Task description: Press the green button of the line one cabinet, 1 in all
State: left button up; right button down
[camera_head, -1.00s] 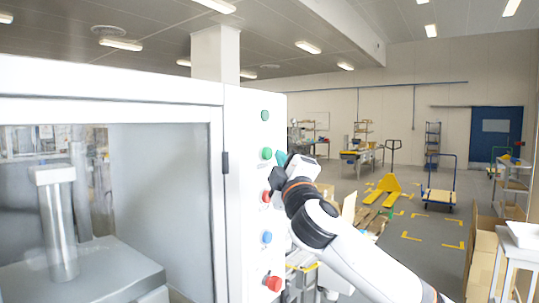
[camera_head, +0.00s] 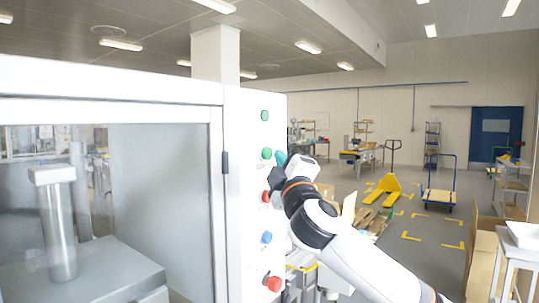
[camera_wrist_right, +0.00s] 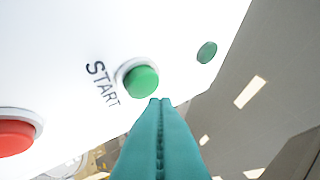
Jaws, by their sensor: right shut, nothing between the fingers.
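The line one cabinet (camera_head: 250,200) is white and fills the left of the head view. Its side panel carries a column of buttons. A green button (camera_head: 266,154) sits below a flatter green disc (camera_head: 265,115); in the right wrist view the green button (camera_wrist_right: 141,81) stands beside the word START. My right gripper (camera_head: 281,158) is shut and empty, its teal fingertips just right of the green button. In the right wrist view the fingertips (camera_wrist_right: 160,101) are just below the button; whether they touch it I cannot tell. My left gripper is not in view.
A red button (camera_head: 266,196), a blue button (camera_head: 267,237) and a larger red button (camera_head: 273,283) sit lower on the same panel. Right of my arm is open floor with a yellow pallet jack (camera_head: 383,188) and cardboard boxes (camera_head: 483,262).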

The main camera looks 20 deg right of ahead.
jog(key=shift+w+a, duration=0.25)
jog(key=shift+w, duration=0.05)
jog(key=shift+w+a, duration=0.25)
jog(key=shift+w, duration=0.1)
dwell(0.8)
jog(key=shift+s, duration=0.1)
jog(key=shift+s+d, duration=0.5)
jog(key=shift+s, duration=0.1)
dwell(0.3)
jog(key=shift+s+d+b, duration=0.2)
jog(key=shift+s+d, duration=0.6)
jog(key=shift+s, duration=0.2)
jog(key=shift+s+d+b, duration=0.15)
jog(key=shift+s+d, duration=0.6)
jog(key=shift+s, duration=0.2)
